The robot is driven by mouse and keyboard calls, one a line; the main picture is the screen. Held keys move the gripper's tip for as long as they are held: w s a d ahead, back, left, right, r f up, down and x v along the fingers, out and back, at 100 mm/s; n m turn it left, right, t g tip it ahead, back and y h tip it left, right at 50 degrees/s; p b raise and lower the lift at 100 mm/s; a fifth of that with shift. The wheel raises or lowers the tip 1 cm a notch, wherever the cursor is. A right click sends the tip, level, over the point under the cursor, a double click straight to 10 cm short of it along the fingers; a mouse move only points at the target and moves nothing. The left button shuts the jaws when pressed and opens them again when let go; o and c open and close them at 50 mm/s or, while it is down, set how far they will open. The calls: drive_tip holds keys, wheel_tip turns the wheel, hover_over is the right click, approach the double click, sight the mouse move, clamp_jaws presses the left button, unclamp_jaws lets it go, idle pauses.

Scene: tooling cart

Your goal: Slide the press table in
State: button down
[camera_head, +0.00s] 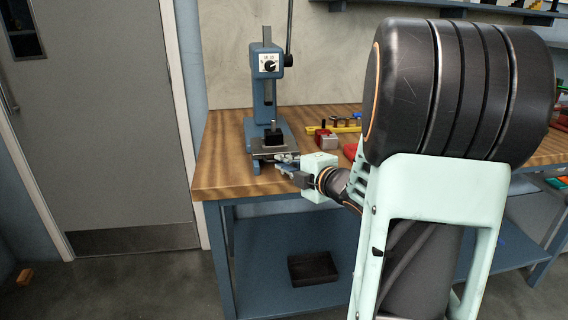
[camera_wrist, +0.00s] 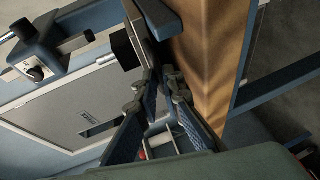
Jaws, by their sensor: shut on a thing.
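The blue press (camera_head: 267,62) stands upright on the wooden workbench, with a dial on its head. Its press table (camera_head: 268,150) is a flat metal plate low at the front of the press, with a dark block (camera_head: 273,136) above it. My gripper (camera_head: 283,162) reaches in from the right and is shut on the front edge of the press table. In the wrist view, my gripper's fingers (camera_wrist: 160,78) converge near the dark plate, and the black block (camera_wrist: 125,49) is just beside them. The exact contact is hard to make out.
The wooden workbench (camera_head: 225,148) has free room left of the press. A red and grey block (camera_head: 326,140) and a yellow item (camera_head: 347,129) lie to the right. A black tray (camera_head: 313,268) sits on the lower shelf. A grey door (camera_head: 110,120) is at left.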

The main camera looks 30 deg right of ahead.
sight(283, 151)
drive_tip(key=shift+w, duration=0.1)
drive_tip(key=w, duration=0.2)
drive_tip(key=w+d, duration=0.1)
drive_tip(key=w, duration=0.2)
drive_tip(key=w+d, duration=0.1)
drive_tip(key=w, duration=0.1)
drive_tip(key=shift+w+d+b, duration=0.1)
drive_tip(key=shift+w+b, duration=0.05)
drive_tip(key=shift+b, duration=0.15)
drive_tip(key=c, duration=2.1)
unclamp_jaws()
drive_tip(key=v, duration=1.2)
drive_tip(key=shift+f, duration=0.1)
